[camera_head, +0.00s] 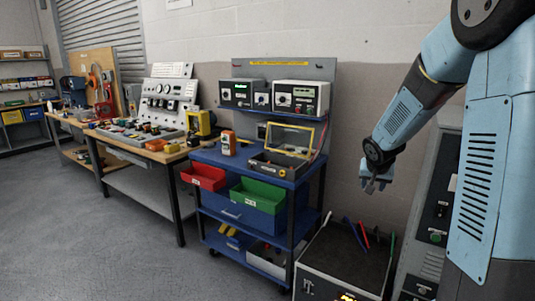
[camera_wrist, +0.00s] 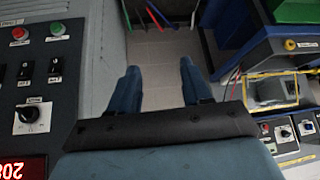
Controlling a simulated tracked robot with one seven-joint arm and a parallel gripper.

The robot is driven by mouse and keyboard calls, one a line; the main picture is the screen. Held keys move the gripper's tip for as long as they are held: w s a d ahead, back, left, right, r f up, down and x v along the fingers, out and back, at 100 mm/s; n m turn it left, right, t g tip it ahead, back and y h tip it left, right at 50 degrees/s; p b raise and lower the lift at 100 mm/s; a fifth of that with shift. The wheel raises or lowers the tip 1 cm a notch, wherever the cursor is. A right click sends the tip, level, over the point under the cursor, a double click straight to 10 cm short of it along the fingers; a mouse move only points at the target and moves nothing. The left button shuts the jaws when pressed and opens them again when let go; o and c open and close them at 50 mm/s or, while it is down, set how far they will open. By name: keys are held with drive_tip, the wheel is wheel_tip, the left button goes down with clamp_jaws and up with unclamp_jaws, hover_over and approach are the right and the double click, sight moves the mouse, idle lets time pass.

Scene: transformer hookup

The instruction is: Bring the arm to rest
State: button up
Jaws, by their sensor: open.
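My arm hangs at the right of the head view, its blue links bent so that the forearm slopes down to the left. My gripper (camera_head: 373,184) is at its lower end, pointing down beside the grey wall, to the right of the blue cart.
A blue cart (camera_head: 262,171) with instruments and bins stands left of my gripper. A dark box (camera_head: 345,262) with coloured handles is below it. A grey control cabinet (camera_head: 437,215) stands close on the right; its panel also shows in the wrist view (camera_wrist: 62,85). Open floor lies left.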

drive_tip(key=s+a+r+n+y, duration=0.1)
drive_tip(key=s+a+r, duration=0.2)
drive_tip(key=s, duration=0.8)
drive_tip(key=s+a+r+n, duration=0.2)
drive_tip(key=s+a+r, duration=0.2)
drive_tip(key=s, duration=0.7)
drive_tip(key=s+a+r+n+g+y, duration=0.1)
drive_tip(key=s+a+r, duration=0.2)
drive_tip(key=s+r, duration=0.3)
drive_tip(key=s, duration=0.5)
drive_tip(key=shift+s+a+y, duration=0.3)
drive_tip(key=shift+s+a, duration=0.05)
